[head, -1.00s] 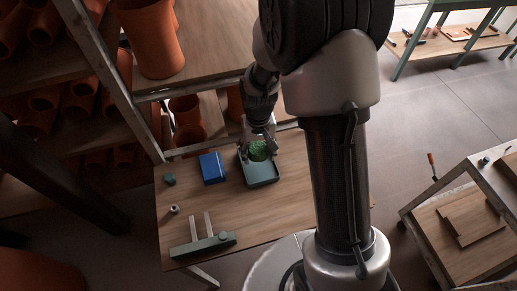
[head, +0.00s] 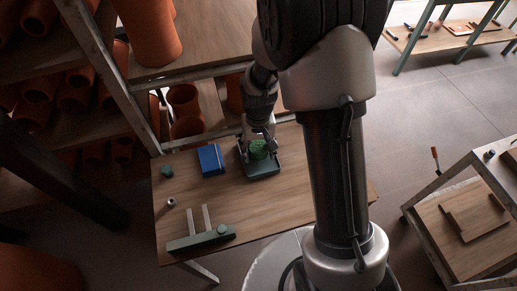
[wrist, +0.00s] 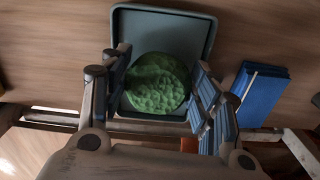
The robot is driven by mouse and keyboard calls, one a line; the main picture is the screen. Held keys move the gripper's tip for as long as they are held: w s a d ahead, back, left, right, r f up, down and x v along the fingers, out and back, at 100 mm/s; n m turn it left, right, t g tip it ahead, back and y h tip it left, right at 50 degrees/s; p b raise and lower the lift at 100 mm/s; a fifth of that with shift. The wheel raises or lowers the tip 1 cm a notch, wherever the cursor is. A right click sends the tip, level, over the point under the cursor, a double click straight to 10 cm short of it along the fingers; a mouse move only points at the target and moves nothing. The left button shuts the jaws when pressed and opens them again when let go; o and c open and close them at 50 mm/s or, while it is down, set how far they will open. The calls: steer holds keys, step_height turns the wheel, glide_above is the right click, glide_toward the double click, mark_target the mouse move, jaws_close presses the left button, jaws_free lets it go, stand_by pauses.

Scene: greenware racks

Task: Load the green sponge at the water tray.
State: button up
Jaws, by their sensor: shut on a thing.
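The green sponge (head: 258,149) is a rough, round block. It shows at the dark teal water tray (head: 264,170) on the wooden table. My gripper (head: 258,143) reaches down over the tray and is shut on the sponge. In the wrist view, the sponge (wrist: 157,82) sits between the two finger pads of my gripper (wrist: 160,72), with the tray (wrist: 165,21) behind and below it. The fingers hide parts of the tray's sides. I cannot tell whether the sponge's underside touches the tray floor.
A blue box (head: 211,160) stands just left of the tray. A small dark green piece (head: 167,171), a small grey ring (head: 171,203) and a green tool with two pale prongs (head: 201,238) lie farther left and forward. Racks of terracotta pots (head: 148,32) stand behind. The table's right-front is clear.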

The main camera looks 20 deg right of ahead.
steer(key=shift+s+f+b, duration=0.1)
steer(key=shift+f+b, duration=0.25)
steer(key=shift+f, duration=0.2)
stand_by(1.4)
steer(key=shift+r, duration=0.1)
step_height(320, 180, up, 7)
steer(key=p, duration=0.5)
stand_by(0.6)
